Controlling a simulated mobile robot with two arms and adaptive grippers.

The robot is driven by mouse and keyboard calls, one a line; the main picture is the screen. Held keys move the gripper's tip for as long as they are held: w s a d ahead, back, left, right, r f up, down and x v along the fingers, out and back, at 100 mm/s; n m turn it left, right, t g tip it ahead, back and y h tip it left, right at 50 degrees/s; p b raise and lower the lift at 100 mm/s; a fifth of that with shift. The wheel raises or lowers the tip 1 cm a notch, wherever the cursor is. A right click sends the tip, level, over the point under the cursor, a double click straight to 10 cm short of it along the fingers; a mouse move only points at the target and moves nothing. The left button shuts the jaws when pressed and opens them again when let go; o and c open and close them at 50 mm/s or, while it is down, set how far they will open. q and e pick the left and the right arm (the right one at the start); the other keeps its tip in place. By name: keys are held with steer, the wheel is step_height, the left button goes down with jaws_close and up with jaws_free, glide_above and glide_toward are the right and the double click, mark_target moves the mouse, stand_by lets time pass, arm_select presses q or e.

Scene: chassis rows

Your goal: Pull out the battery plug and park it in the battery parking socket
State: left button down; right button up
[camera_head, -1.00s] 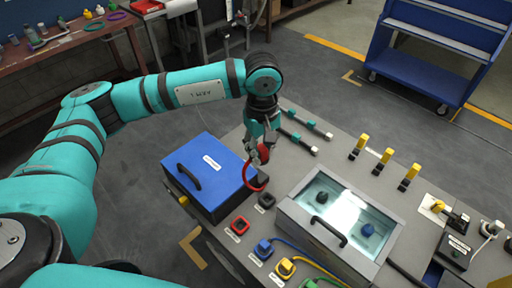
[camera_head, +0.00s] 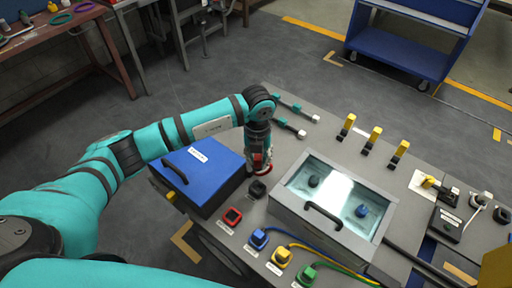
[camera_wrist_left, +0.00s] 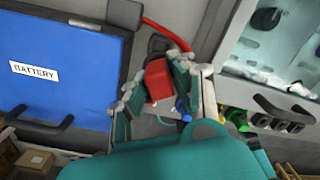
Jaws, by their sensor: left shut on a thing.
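My left gripper (camera_head: 261,164) is shut on the red battery plug (camera_wrist_left: 157,80), which shows between its fingers in the left wrist view. The plug is clear of the bench sockets in the head view. A red cable (camera_wrist_left: 166,33) runs from it beside the blue battery box (camera_head: 202,170), labelled BATTERY in the left wrist view (camera_wrist_left: 60,80). A black socket (camera_head: 257,188) lies just below the gripper in the picture, and a red-rimmed socket (camera_head: 233,216) lies further toward the lower left. I cannot read which is the parking socket. My right gripper is not in view.
A glass-lidded case (camera_head: 334,203) stands close right of the gripper. Blue (camera_head: 259,238), yellow (camera_head: 282,256) and green (camera_head: 307,273) plugs with cables sit along the front. Yellow-handled levers (camera_head: 372,138) stand further back.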

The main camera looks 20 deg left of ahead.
mark_target(258, 170)
arm_select(q)
steer(key=f+n, duration=0.1)
steer(key=n, duration=0.1)
steer(key=f+n, duration=0.3)
steer(key=n, duration=0.1)
steer(key=shift+s+d+f+n, duration=0.15)
steer(key=shift+s+n, duration=0.15)
steer(key=shift+n, duration=0.1)
steer(key=shift+f+n+b, duration=0.3)
steer(key=shift+f+n, duration=0.05)
steer(key=shift+n, duration=0.05)
step_height(258, 170, down, 4)
steer(key=b, duration=0.3)
steer(key=shift+f+b, duration=0.2)
steer(key=shift+b, duration=0.15)
steer(key=shift+f+b, duration=0.85)
steer(key=shift+f, duration=0.5)
steer(key=c, duration=1)
jaws_free()
steer(key=shift+c, duration=0.2)
steer(key=shift+r, duration=0.15)
